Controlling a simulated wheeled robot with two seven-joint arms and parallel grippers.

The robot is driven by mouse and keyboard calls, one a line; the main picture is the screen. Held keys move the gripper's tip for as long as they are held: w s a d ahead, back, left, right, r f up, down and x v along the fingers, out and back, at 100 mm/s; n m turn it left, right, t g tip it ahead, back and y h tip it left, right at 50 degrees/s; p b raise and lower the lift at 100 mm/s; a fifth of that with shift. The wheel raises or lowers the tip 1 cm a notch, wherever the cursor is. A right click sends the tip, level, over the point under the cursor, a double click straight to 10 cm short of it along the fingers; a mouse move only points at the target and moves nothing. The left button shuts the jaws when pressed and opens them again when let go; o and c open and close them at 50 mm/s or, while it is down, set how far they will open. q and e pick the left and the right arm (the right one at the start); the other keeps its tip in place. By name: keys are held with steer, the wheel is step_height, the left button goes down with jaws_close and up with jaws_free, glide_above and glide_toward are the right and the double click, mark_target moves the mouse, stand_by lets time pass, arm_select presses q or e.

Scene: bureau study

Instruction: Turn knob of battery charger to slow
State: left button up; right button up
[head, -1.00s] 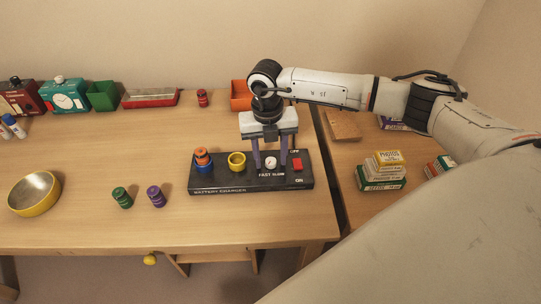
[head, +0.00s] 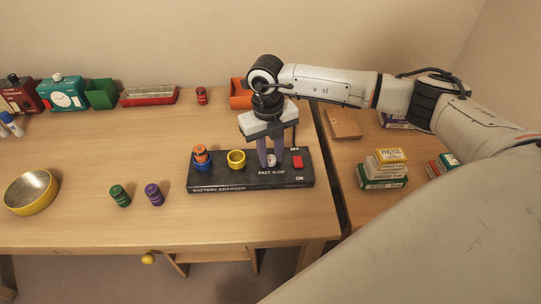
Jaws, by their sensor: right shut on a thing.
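The black battery charger (head: 220,181) lies on the desk, with the words FAST and SLOW on its front part. Its small white knob (head: 272,161) sits above those words. My right gripper (head: 271,163) points down from above and is shut on the knob, one finger on each side. The fingers partly cover the knob, so I cannot tell which way its mark points. A red switch (head: 297,162) sits to the right of the knob, between OFF and ON. My left gripper is not in view.
The charger has a yellow ring socket (head: 236,159) and a blue socket holding an orange cell (head: 201,154). A green cell (head: 119,195), a purple cell (head: 154,194) and a yellow bowl (head: 31,192) stand to the left. Small boxes (head: 383,170) stand on the right.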

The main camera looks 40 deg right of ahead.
steer(key=n+b, duration=0.2)
steer(key=n, duration=0.4)
steer(key=shift+d, duration=0.1)
steer(key=shift+n+b, duration=0.6)
steer(key=shift+n, duration=0.7)
steer(key=o, duration=1)
steer(key=shift+o, duration=0.2)
steer(key=shift+r, duration=0.15)
